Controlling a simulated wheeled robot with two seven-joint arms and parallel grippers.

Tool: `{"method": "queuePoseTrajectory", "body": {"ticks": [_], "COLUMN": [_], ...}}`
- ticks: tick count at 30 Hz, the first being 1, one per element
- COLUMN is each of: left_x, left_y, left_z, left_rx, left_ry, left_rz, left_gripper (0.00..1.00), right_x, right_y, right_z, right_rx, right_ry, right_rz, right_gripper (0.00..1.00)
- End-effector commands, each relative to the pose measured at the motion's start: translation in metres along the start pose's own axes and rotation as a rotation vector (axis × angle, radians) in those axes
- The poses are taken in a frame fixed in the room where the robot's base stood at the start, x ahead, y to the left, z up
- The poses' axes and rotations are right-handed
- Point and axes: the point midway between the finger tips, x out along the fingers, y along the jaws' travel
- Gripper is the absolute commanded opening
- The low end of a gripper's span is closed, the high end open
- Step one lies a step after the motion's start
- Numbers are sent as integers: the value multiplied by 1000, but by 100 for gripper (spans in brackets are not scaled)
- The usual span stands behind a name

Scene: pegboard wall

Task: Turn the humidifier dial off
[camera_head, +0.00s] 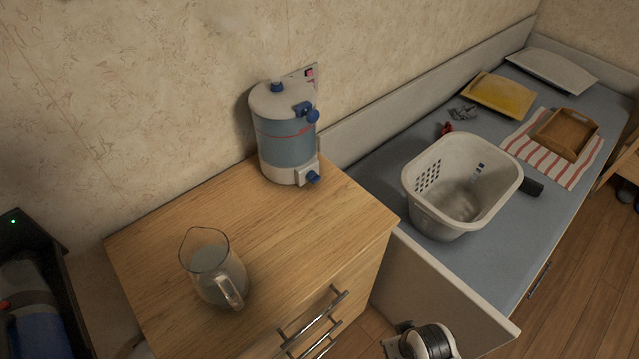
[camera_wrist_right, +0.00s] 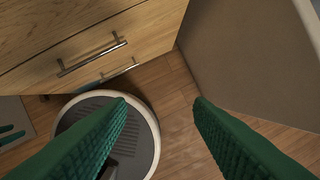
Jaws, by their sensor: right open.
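The humidifier (camera_head: 287,140), a white and blue-grey cylinder, stands upright at the back right of the wooden cabinet top. A blue knob (camera_head: 313,177) sits on a white block low on its right side. Another blue knob (camera_head: 312,116) sits near its top; I cannot tell the dial's setting. In the right wrist view my right gripper (camera_wrist_right: 160,105) has its green fingers spread, with nothing between them. It points down past the cabinet front, away from the humidifier. Part of my right arm shows at the bottom edge of the head view. My left gripper is not in view.
A glass jug (camera_head: 212,272) stands on the cabinet top (camera_head: 300,235) at the front left. The drawer handles (camera_head: 322,318) stick out from the cabinet. A white basket (camera_head: 440,215) sits on the bed (camera_head: 375,180). The cabinet top between jug and humidifier is clear.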

Motion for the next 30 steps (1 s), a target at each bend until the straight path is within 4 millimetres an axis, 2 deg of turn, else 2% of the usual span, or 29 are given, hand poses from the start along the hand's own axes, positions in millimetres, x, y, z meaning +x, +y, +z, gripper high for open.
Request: {"method": "queuePoseTrajectory", "body": {"ticks": [3, 8, 11, 13, 24, 30], "left_x": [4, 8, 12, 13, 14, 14], "left_y": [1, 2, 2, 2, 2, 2], "left_z": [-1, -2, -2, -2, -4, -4], "left_rx": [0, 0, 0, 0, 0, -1], "left_ry": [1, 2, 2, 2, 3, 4], "left_rz": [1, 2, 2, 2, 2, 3], "left_gripper": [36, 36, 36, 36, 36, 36], "right_x": [-27, -60, -82, -94, -96, -95], "right_y": [-1, 1, 6, 14, 51, 52], "right_z": [13, 30, 53, 78, 190, 262], "right_rx": [-1, -13, -40, -78, -220, -253], "right_ry": [-26, -70, -136, -210, -526, -713], "right_rz": [1, 13, 40, 75, 251, 329], "right_gripper": [47, 47, 47, 47, 47, 47]}}
